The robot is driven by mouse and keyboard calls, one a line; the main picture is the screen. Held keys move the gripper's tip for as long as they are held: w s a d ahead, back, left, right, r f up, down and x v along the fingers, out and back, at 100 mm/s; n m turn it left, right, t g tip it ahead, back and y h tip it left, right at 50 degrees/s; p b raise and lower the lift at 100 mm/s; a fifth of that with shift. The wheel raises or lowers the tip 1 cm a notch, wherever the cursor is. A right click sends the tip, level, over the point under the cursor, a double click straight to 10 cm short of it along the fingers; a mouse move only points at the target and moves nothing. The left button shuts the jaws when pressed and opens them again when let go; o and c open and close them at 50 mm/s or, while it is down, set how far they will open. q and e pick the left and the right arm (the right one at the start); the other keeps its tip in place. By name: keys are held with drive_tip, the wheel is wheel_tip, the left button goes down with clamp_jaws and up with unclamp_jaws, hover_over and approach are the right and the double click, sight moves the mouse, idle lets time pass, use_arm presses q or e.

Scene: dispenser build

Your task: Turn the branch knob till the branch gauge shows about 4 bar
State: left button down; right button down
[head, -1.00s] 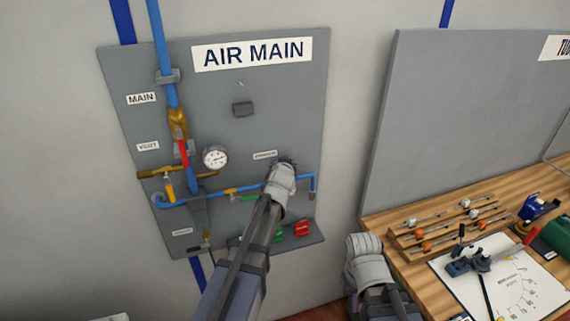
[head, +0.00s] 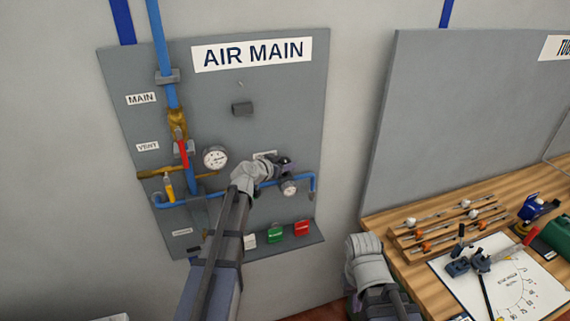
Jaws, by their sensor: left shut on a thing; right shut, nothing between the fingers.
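The small branch gauge (head: 290,187) sits on the blue branch pipe at the right of the grey AIR MAIN panel. Its face shows, but its needle is too small to read. My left gripper (head: 284,164) is just above this gauge, by a white label partly covered by my arm. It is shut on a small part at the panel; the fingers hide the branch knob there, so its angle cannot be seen. My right gripper (head: 364,243) is low beside the bench, shut and empty, its fingertips mostly hidden by the wrist.
A larger gauge (head: 215,158), a red lever (head: 183,154) and a yellow lever (head: 168,188) are left of my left arm. A wooden bench (head: 390,222) with parts is at right.

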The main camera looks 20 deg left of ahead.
use_arm(q)
drive_tip(key=shift+a+m+g+h, duration=0.1)
drive_tip(key=shift+m+g+h, duration=0.4)
drive_tip(key=shift+m+h, duration=0.7)
drive_tip(key=shift+s+f+g+h, duration=0.1)
drive_tip(key=shift+g+h, duration=0.2)
drive_tip(key=shift+c, duration=1.5)
unclamp_jaws()
